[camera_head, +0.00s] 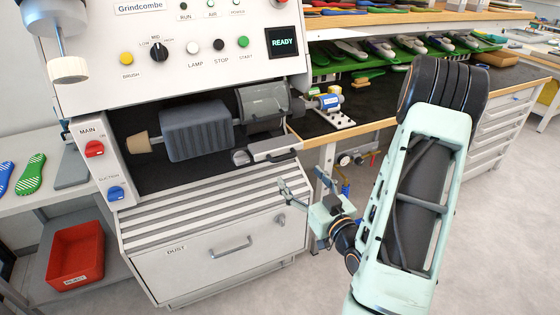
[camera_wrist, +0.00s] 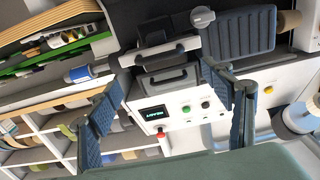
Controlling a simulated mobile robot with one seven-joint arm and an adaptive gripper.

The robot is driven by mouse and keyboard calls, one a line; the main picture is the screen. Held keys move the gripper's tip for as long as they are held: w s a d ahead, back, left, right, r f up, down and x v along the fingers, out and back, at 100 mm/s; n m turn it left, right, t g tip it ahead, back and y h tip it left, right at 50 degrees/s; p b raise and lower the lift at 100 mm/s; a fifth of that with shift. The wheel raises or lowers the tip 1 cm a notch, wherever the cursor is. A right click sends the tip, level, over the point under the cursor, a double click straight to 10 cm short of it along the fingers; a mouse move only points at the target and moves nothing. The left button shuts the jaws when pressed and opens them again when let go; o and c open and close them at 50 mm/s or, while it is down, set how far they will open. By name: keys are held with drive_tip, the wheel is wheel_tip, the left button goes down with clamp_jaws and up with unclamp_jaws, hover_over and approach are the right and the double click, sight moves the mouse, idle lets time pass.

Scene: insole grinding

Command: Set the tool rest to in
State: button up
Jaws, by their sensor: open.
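The tool rest (camera_head: 272,149) is a pale plate with a dark edge at the front right of the grinding machine, below the glassy wheel guard (camera_head: 262,105). A grey knob (camera_head: 240,157) sits just left of it. In the wrist view, which is upside down, the tool rest (camera_wrist: 158,53) is above the middle, with the knob (camera_wrist: 202,17) to its right. My gripper (camera_head: 304,190) is in front of the machine, lower right of the tool rest and apart from it. It is open and empty; its two fingers (camera_wrist: 172,108) frame the machine.
The machine's control panel shows READY (camera_head: 284,43). A grey drum (camera_head: 195,130) is left of the guard. A dust drawer (camera_head: 225,255) lies below. A bench (camera_head: 360,118) with a blue-and-white bottle (camera_head: 331,100) is to the right. A red bin (camera_head: 76,255) stands lower left.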

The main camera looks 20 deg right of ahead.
sight(285, 159)
drive_tip(key=w+b, duration=0.1)
drive_tip(key=b, duration=0.4)
drive_tip(key=shift+w+d+f+b, duration=0.1)
drive_tip(key=shift+w+f+b, duration=0.2)
drive_tip(key=shift+w+b, duration=0.1)
drive_tip(key=b, duration=0.4)
drive_tip(key=shift+w+a+b, duration=0.2)
drive_tip(key=shift+w+b, duration=0.15)
drive_tip(key=w, duration=0.5)
drive_tip(key=w+p, duration=0.1)
drive_tip(key=w, duration=0.2)
drive_tip(key=shift+w+a+r, duration=0.1)
drive_tip(key=shift+r, duration=0.15)
drive_tip(key=shift+c, duration=0.3)
drive_tip(key=c, duration=1.3)
drive_tip(key=w+b, duration=0.1)
drive_tip(key=w, duration=0.3)
drive_tip(key=shift+w+a+b, duration=0.15)
drive_tip(key=shift+b, duration=0.25)
drive_tip(key=shift+r, duration=0.2)
